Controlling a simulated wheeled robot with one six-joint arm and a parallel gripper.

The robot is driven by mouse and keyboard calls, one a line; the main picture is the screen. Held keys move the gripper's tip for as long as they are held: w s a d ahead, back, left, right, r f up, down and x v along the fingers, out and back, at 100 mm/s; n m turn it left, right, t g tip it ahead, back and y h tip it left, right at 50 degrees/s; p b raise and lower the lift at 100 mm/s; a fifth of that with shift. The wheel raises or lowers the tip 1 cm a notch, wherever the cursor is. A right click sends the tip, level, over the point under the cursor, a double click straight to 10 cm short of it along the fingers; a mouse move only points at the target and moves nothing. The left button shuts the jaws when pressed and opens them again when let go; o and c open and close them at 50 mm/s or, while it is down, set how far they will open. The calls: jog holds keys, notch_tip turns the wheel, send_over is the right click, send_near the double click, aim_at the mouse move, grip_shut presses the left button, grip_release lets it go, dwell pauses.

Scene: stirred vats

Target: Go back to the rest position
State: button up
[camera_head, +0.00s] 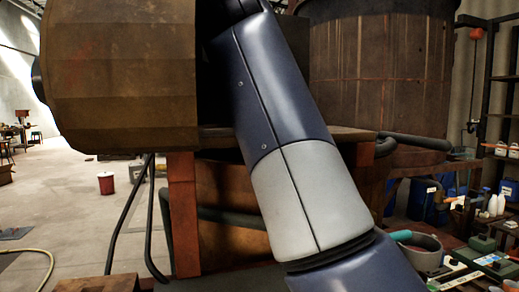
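My arm runs through the middle of the head view, from the bottom right up to the top centre. It has dark blue links with a light grey section between them. My gripper is not in this view. A large rusty brown vat (120,75) is at the upper left, close to my arm. A second rusty round vat (380,65) stands at the upper right behind the arm. Part of the structure between the vats is hidden by my arm.
A rusty orange post (185,215) and dark hoses (130,220) stand below the left vat. Shelving with white bottles (497,204) and blue containers is at the right. A grey bowl (422,248) sits at the lower right. Open floor (65,190) with a red bucket (106,183) lies left.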

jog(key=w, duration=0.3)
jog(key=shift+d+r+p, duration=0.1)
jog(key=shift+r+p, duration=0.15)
jog(key=shift+p, duration=0.1)
